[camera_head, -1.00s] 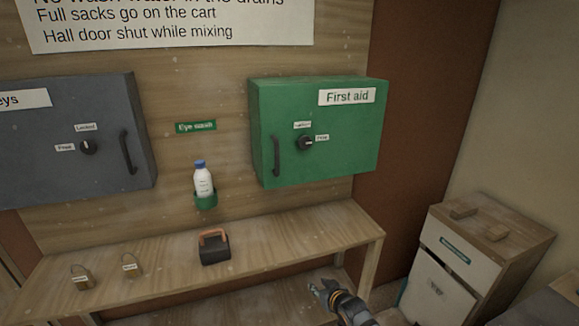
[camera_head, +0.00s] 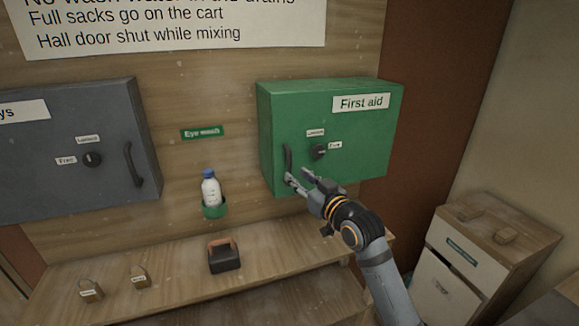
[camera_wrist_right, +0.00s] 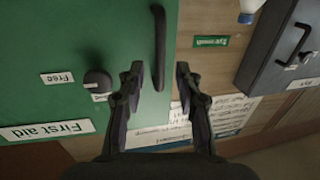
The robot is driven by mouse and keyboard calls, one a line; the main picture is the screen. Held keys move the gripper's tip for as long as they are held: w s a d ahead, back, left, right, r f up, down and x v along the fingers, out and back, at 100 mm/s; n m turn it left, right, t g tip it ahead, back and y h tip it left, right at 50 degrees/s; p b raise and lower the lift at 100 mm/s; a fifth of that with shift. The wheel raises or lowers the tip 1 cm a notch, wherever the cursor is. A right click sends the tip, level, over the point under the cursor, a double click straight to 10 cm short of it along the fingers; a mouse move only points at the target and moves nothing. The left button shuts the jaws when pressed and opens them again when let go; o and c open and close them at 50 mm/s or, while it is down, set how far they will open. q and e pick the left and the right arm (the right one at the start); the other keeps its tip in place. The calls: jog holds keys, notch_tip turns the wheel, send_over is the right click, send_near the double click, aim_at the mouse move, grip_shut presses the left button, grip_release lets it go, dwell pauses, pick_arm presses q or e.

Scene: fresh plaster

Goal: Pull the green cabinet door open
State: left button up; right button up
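The green cabinet (camera_head: 345,120), marked "First aid", hangs on the wall with its door shut. It has a dark vertical handle (camera_head: 287,158) near the door's left edge and a black knob (camera_head: 318,152) with small labels. My right gripper (camera_head: 299,177) is open at the handle's lower end. In the right wrist view, the handle (camera_wrist_right: 159,45) lies between the two open fingertips (camera_wrist_right: 160,68); neither finger clearly touches it. The knob (camera_wrist_right: 97,80) is beside one finger. My left gripper is not in view.
A grey cabinet (camera_head: 70,150) and a bottle (camera_head: 210,190) in a green holder are to the left. A wooden bench (camera_head: 180,262) below carries padlocks (camera_head: 140,277) and a dark block with an orange handle (camera_head: 223,257). A white cabinet (camera_head: 455,255) stands right.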

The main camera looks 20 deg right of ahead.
aim_at(289, 169)
jog(key=p+x, duration=0.1)
jog(key=x, duration=0.4)
jog(key=shift+w+a, duration=0.1)
jog(key=shift+w, duration=0.2)
jog(key=shift+c, duration=0.4)
grip_shut()
